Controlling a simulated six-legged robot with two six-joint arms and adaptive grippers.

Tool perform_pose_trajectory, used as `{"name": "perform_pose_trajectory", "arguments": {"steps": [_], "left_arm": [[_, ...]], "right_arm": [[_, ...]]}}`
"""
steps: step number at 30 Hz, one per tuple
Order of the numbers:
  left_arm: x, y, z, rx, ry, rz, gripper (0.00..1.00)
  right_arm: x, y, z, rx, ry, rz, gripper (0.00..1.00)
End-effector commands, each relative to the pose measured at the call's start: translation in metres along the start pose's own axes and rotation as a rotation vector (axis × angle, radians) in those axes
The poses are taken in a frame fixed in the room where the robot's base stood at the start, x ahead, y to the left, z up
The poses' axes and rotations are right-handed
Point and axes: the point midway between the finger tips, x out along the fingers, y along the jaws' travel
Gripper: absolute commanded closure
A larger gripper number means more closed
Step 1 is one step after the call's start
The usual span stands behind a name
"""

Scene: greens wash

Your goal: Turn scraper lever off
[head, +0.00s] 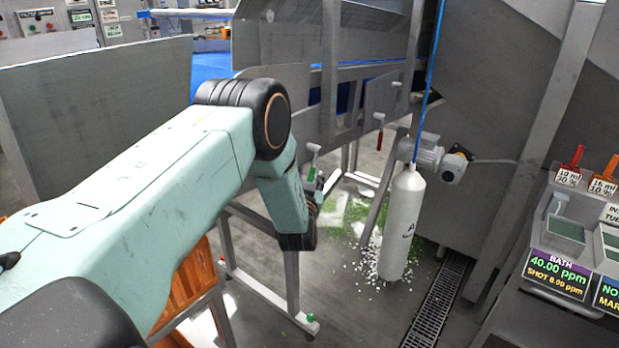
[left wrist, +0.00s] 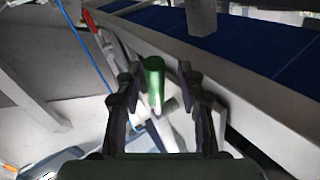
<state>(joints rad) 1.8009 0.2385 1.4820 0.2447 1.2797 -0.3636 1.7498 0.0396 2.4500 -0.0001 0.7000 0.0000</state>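A lever with a green handle (left wrist: 154,82) stands between the fingers of my left gripper (left wrist: 157,92) in the left wrist view. The fingers are open, with a visible gap on each side of the handle. In the head view the green handle (head: 311,173) is small, just beyond my left gripper (head: 319,188), which is partly hidden by its own arm. A red-handled lever (head: 380,138) hangs to the right of it; its red handle also shows in the left wrist view (left wrist: 89,20). I see no readable label on either lever. My right gripper is not in view.
A white cylinder (head: 402,225) hangs on a blue line right of the levers, near a motor (head: 440,157). Metal frame legs (head: 292,275) stand below. Green and white bits litter the floor (head: 350,285). A dosing panel (head: 560,272) stands at the right.

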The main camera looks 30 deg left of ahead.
Motion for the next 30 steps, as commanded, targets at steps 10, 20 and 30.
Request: {"name": "perform_pose_trajectory", "arguments": {"steps": [10, 20, 30], "left_arm": [[0.0011, 0.0011, -0.0002, 0.0, 0.0, 0.001, 0.75], [0.0009, 0.0001, 0.0006, 0.0, -0.002, -0.001, 1.0], [0.0007, 0.0005, 0.0006, 0.001, -0.001, 0.0, 1.0]], "right_arm": [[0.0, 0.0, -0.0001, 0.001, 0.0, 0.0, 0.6], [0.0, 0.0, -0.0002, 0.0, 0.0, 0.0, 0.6], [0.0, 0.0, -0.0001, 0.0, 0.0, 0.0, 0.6]]}}
